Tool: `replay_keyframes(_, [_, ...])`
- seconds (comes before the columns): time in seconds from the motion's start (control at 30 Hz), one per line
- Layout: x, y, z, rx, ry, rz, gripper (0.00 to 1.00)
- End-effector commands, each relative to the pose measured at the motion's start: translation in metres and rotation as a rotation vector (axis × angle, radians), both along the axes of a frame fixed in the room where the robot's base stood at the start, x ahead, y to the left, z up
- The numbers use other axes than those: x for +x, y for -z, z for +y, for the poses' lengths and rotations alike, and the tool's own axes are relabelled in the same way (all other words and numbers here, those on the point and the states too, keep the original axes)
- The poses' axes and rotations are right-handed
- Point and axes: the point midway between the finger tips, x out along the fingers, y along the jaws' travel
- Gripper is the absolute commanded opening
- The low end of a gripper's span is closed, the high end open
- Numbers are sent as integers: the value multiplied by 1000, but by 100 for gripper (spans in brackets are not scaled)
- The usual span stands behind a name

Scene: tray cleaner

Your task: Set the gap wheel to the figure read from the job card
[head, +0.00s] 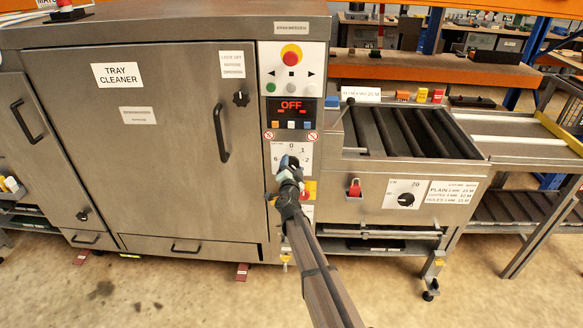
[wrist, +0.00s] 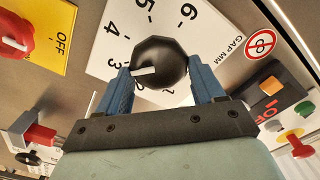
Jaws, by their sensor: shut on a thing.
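The gap wheel is a black faceted knob (wrist: 160,62) with a white pointer, on a white dial plate (wrist: 205,40) marked GAP MM. In the wrist view the pointer is directed left, near the figure 3. My gripper (wrist: 160,80) has its blue fingers on either side of the knob, shut on it. In the head view my gripper (head: 289,168) covers the wheel and part of its dial plate (head: 304,148). A white card (head: 360,94) stands above the roller table; its small print is hard to read. A printed plate (head: 452,192) lists PLAIN and other lines.
The tray cleaner's front (head: 170,130) is left of the dial. Above it are a display (head: 291,107) reading OFF, coloured buttons and a red stop button (head: 291,54). A red switch on yellow (wrist: 15,35) marked OFF is close by. Another black knob (head: 405,199) is at right.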

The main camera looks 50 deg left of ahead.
Motion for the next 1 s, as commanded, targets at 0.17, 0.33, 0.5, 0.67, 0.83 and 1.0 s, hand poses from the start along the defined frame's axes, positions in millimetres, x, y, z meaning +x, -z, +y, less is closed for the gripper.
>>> replay_keyframes(0.17, [1,1,-1,120,1,119,37])
replay_keyframes(0.33, [1,1,-1,232,1,232,37])
replay_keyframes(0.5, [2,2,-1,334,1,333,37])
replay_keyframes(0.67, [2,3,-1,413,2,411,37])
replay_keyframes(0.83, [2,3,-1,475,2,473,37])
replay_keyframes(1.0, [2,4,-1,511,2,510,37])
